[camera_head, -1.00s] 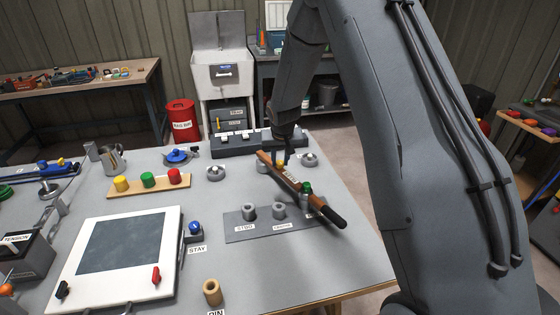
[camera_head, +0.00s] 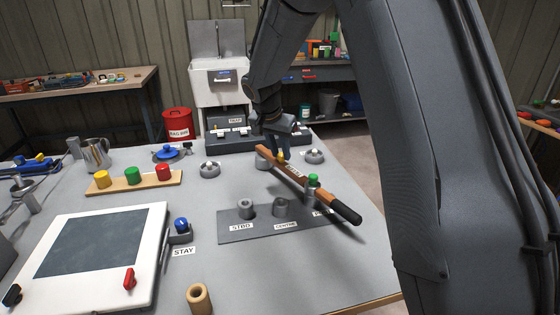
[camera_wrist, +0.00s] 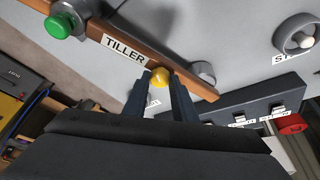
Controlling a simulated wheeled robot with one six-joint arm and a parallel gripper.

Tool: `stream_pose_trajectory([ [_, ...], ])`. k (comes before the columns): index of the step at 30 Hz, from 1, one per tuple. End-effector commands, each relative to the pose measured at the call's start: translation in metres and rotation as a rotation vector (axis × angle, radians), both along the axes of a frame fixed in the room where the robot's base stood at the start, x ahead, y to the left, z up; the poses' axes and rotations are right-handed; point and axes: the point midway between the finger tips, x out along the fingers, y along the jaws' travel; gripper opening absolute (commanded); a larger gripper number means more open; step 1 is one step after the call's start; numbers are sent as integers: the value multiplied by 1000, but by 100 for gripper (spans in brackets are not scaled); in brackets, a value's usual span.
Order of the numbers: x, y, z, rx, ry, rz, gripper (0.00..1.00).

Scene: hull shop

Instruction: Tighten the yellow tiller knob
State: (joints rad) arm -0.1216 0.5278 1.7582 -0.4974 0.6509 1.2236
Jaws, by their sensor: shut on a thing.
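The yellow tiller knob (camera_wrist: 160,78) sits on the wooden tiller (camera_wrist: 197,84), beside its white TILLER label (camera_wrist: 124,46). My gripper (camera_wrist: 163,90) is shut on the yellow knob, one finger on each side. In the head view the knob (camera_head: 281,156) shows small below my gripper (camera_head: 279,145). The tiller (camera_head: 296,176) lies across the table, with a black grip (camera_head: 346,210) at its near right end. A green knob (camera_head: 313,178) stands on it nearer the grip; it also shows in the wrist view (camera_wrist: 60,26).
A grey plate (camera_head: 262,232) with STBD and CENTRE sockets lies in front of the tiller. A dark switch box (camera_head: 228,136) stands behind. A wooden strip (camera_head: 113,187) holds yellow, green and red knobs.

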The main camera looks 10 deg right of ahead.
Motion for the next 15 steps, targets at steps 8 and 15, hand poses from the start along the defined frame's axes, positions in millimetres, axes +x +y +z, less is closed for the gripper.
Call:
stream_pose_trajectory([
  [8, 4, 3, -3, 1, -3, -260, 2],
  [15, 5, 3, -2, -1, -1, -483, 2],
])
